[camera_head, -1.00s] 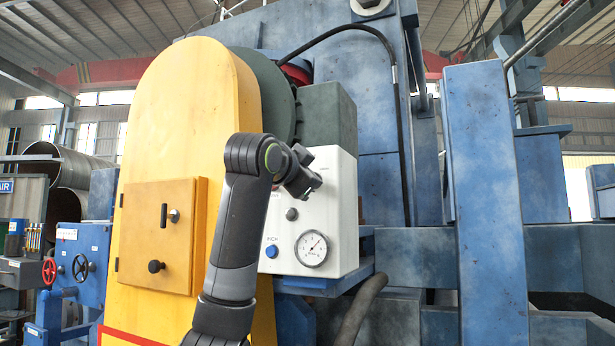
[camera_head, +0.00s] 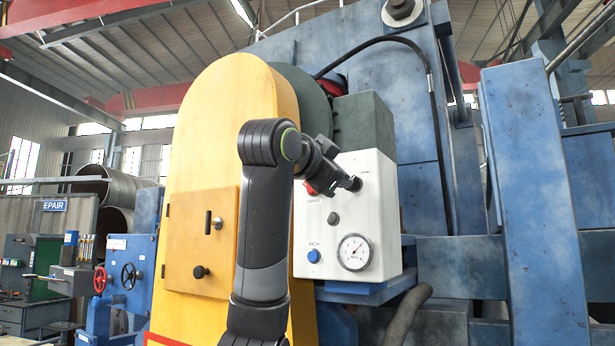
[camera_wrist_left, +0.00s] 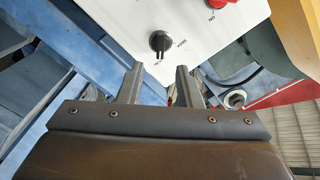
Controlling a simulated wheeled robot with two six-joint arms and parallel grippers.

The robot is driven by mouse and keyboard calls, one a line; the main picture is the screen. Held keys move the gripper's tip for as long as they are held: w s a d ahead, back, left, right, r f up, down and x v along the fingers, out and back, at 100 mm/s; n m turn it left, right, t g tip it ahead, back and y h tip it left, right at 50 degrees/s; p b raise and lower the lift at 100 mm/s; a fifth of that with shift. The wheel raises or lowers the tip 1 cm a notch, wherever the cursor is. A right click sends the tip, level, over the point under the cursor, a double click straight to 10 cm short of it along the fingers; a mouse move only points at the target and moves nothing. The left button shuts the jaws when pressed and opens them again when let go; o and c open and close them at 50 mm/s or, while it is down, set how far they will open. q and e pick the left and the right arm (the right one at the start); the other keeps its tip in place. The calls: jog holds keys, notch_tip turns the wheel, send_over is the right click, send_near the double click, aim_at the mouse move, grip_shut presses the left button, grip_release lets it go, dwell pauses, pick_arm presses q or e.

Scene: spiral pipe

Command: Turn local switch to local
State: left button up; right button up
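The white control panel box (camera_head: 385,230) stands beside the yellow housing. In the wrist view a black rotary switch knob (camera_wrist_left: 160,42) sits near the panel's edge, with small lettering around it that is hard to read. The knob's handle points roughly toward my gripper. My left gripper (camera_wrist_left: 160,86) is open and empty, its two fingers short of the knob and apart from it. In the head view my left gripper (camera_head: 338,176) is at the panel's upper part and partly hides the switch area. My right gripper is not in view.
A red knob (camera_head: 311,188) is left of the switch area; it also shows in the wrist view (camera_wrist_left: 222,4). A smaller black knob (camera_head: 333,218), blue button (camera_head: 313,256) and gauge (camera_head: 354,252) are lower. A yellow housing (camera_head: 190,250) and blue post (camera_head: 535,190) flank the panel.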

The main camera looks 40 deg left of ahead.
pick_arm(q)
jog(key=s+d+b, duration=0.2)
jog(key=s+b, duration=0.2)
jog(key=s, duration=0.7)
jog(key=shift+b, duration=0.4)
jog(key=shift+a, duration=0.1)
